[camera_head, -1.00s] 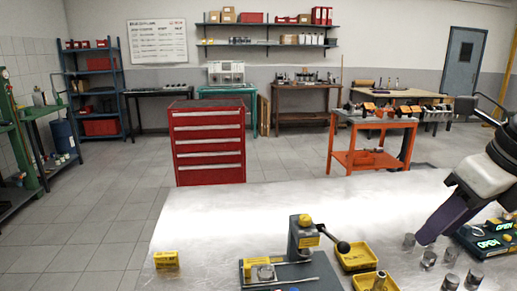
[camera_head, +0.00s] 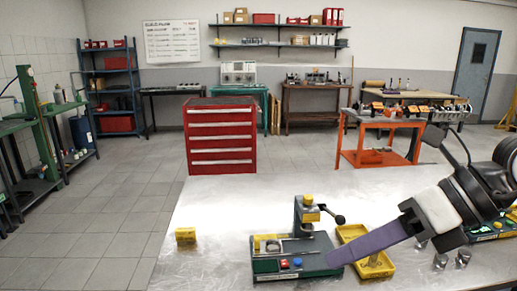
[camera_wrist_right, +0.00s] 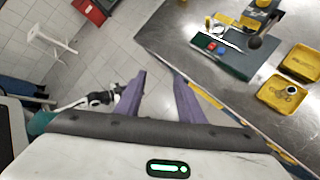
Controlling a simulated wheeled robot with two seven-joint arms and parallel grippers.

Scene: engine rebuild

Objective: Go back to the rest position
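My right gripper (camera_head: 345,252) comes in from the right over the steel-topped table (camera_head: 215,235). Its purple fingers overlap the yellow trays in the head view. In the right wrist view the fingers (camera_wrist_right: 160,76) stand apart with nothing between them, over the table's edge and the tiled floor. My left gripper is not in view.
A small press on a green base (camera_head: 322,262) stands on the table, with yellow trays (camera_head: 385,268) beside it. Metal cylinders (camera_head: 440,261) stand farther right. A yellow block (camera_head: 185,235) sits at the left. A red drawer cabinet (camera_head: 222,145) stands behind the table.

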